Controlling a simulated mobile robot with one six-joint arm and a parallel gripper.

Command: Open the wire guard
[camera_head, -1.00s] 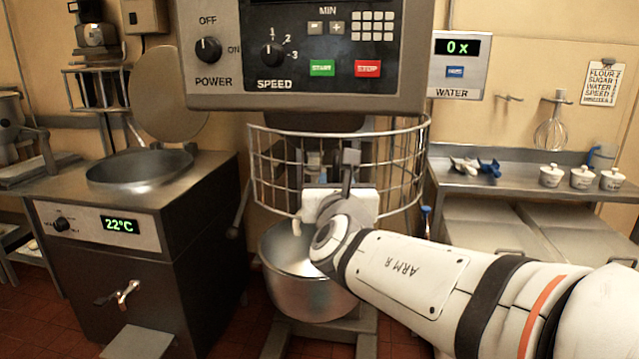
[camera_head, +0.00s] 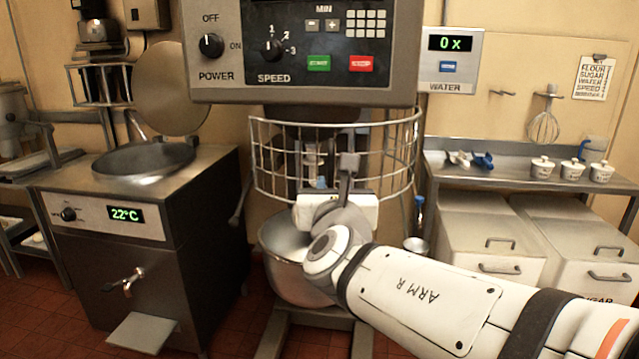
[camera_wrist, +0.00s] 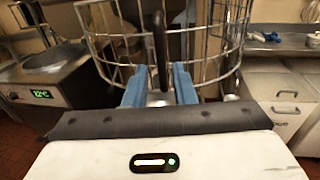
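The wire guard (camera_head: 280,160) is a rounded cage of metal bars around the front of the mixer, above the steel bowl (camera_head: 290,262). It looks closed and also fills the top of the wrist view (camera_wrist: 105,48). An upright dark handle (camera_wrist: 159,45) stands at the guard's front. My gripper (camera_wrist: 160,80) is at the handle, with one blue finger on each side of it. The fingers look apart, with a narrow gap beside the handle; contact is not clear. In the head view my white wrist hides part of the bowl and the guard's lower front.
The mixer's control panel (camera_head: 310,50) overhangs the guard. A steel kettle unit (camera_head: 130,230) stands at the left. At the right are a shelf with small white pots (camera_head: 572,169) and lidded bins (camera_head: 490,235). Red floor shows at the lower left.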

